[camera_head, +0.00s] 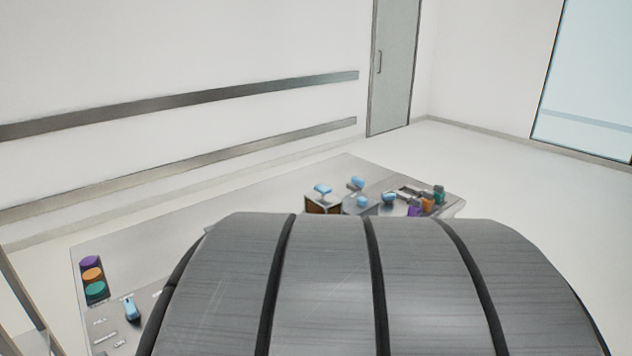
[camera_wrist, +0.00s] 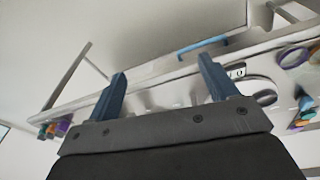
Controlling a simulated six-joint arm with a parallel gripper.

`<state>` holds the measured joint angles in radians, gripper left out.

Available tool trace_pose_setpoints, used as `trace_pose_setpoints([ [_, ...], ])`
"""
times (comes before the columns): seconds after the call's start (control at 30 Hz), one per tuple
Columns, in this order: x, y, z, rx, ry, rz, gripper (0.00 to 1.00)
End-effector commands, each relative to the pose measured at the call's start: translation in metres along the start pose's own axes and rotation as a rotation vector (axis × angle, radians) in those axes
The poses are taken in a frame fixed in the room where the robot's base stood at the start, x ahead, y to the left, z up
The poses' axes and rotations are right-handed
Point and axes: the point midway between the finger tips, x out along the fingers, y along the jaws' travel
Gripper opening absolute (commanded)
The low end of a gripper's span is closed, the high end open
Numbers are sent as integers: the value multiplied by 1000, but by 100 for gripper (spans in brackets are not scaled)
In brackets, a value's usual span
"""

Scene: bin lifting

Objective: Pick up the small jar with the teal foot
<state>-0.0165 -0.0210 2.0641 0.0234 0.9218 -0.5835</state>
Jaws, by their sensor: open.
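My gripper (camera_wrist: 162,67) shows in the wrist view with its two blue fingers wide apart. Nothing is between them. I cannot make out a small jar with a teal foot for certain in either view. In the head view, small light-blue items stand at the table's far side, one of them (camera_head: 322,188) on a brown box (camera_head: 322,205). A teal piece (camera_head: 438,193) stands at the far right with an orange and a purple one. My large grey arm link hides the middle of the table, and my gripper does not show there.
The grey table (camera_head: 235,213) has a dark holder with purple, orange and teal (camera_head: 95,289) discs at the left. The table's back left is bare. In the wrist view, a purple ring (camera_wrist: 293,58) shows at the right.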

Motion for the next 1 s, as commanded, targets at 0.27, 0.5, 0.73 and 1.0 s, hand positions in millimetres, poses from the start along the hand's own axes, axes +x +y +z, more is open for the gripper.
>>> trace_pose_setpoints([
  [0.27,-6,-78,-76,-262,-25,-66,79],
  [0.5,-15,-166,-122,-482,-53,-110,79],
  [0.73,-25,-264,-144,-694,-83,-141,79],
  [1.0,-40,-376,-139,-917,-116,-161,79],
])
